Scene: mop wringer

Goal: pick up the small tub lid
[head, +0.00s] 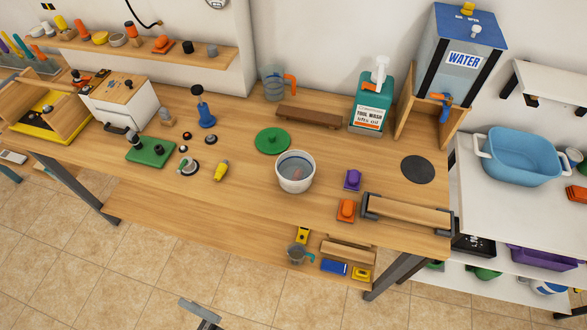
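The small tub lid appears to be the round green lid (272,141) with a small knob on top. It lies flat on the wooden workbench (330,215), knob up. A small white tub (295,174) stands just in front and to the right of it, open at the top, with something bluish and a reddish line inside. The lid is fully visible, apart from the tub or nearly touching it.
A brown bar (309,118) lies behind the lid, near a clear jug (273,85) and the green tool wash bottle (371,98). A blue-based upright tool (204,108) and a yellow item (221,171) stand left.

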